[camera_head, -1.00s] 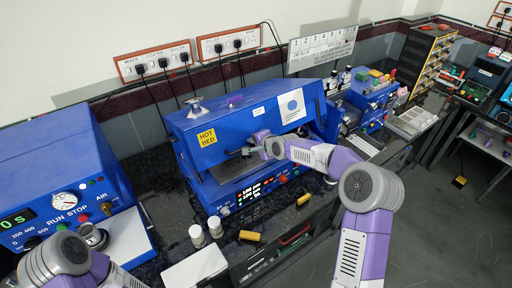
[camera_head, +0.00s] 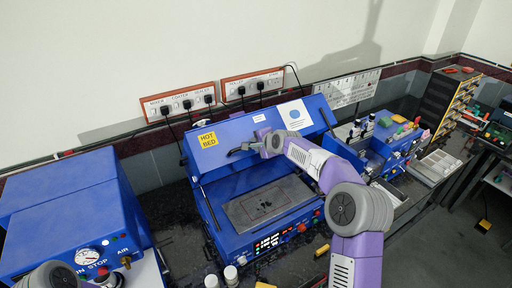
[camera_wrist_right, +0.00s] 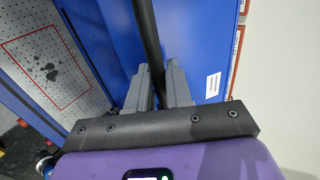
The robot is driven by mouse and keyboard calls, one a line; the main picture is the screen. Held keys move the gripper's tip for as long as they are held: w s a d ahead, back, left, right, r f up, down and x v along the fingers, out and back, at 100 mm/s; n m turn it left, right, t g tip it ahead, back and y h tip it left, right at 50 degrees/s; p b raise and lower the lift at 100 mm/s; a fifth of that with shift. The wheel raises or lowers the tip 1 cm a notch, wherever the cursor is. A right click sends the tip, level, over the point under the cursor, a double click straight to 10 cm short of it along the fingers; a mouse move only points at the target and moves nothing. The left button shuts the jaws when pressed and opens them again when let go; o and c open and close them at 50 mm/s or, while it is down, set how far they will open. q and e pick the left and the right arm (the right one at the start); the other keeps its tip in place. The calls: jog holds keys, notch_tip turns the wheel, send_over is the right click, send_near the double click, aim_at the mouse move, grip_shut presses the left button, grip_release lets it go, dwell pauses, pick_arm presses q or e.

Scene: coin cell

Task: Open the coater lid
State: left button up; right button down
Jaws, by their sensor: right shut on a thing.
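The coater is the blue machine in the middle of the head view, with its lid (camera_head: 228,140) swung up and its flat bed (camera_head: 265,203) showing below. The lid carries a yellow HOT BED label (camera_head: 207,139) and a dark bar handle (camera_head: 238,150). My right gripper (camera_head: 262,146) is at the lid's front edge, shut on the handle. In the right wrist view the dark handle bar (camera_wrist_right: 147,40) runs between the two grey fingers (camera_wrist_right: 160,88). The bed with a red outline and dark patches (camera_wrist_right: 45,68) shows at left there. My left gripper is not visible; only part of my left arm shows at the lower left.
Another blue machine (camera_head: 70,215) with a gauge stands at the left. Two white-capped bottles (camera_head: 230,273) stand before the coater. Blue equipment with small coloured items (camera_head: 395,140) is to the right. A wall with power sockets (camera_head: 180,102) is behind.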

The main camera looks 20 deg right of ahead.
jog(key=shift+w, duration=0.25)
jog(key=c, duration=1.2)
grip_release()
jog(key=shift+b+v, duration=1)
jog(key=shift+v, duration=2.8)
